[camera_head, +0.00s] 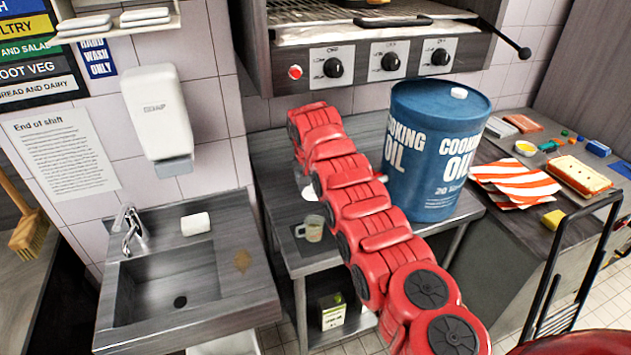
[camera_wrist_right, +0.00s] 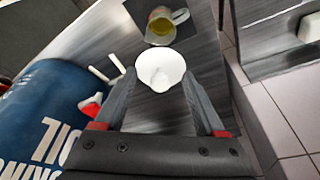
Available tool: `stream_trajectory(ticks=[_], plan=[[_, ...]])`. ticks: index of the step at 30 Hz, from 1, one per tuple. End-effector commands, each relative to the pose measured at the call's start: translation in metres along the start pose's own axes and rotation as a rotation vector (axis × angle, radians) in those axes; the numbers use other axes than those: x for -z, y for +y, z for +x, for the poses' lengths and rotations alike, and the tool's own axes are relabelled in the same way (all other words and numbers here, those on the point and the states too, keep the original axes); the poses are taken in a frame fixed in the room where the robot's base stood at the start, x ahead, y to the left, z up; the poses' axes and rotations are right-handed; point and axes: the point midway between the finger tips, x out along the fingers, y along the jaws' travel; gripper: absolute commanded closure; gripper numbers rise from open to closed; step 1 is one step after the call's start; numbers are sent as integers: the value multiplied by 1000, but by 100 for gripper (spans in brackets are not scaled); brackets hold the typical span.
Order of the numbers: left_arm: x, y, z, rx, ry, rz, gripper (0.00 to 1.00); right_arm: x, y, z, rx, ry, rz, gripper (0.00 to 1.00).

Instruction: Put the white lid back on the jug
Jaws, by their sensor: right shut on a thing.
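The jug (camera_head: 313,229), a small clear one with yellowish contents, stands on a dark mat on the steel table, left of my right arm. It also shows at the top of the right wrist view (camera_wrist_right: 160,24), handle to the right. The round white lid (camera_head: 311,193) is off the jug. In the right wrist view the lid (camera_wrist_right: 160,66) sits between the fingertips of my right gripper (camera_wrist_right: 159,78), which is shut on it. In the head view my red arm hides most of this gripper. My left gripper is not in view.
A large blue cooking oil drum (camera_head: 437,150) stands on the table right of my arm. An oven (camera_head: 385,60) overhangs the back. A carton (camera_head: 332,310) is on the lower shelf.

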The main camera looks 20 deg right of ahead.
Motion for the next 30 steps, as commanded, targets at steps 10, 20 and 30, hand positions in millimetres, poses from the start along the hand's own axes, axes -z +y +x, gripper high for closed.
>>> stream_trajectory(ticks=[10, 20, 30], plan=[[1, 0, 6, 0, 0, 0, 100, -9, 1, 33, -2, -1, 0, 87], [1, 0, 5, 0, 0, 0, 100, -19, 1, 66, -2, -1, 0, 87], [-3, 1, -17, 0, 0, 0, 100, -27, 0, 97, 0, 1, 0, 87]])
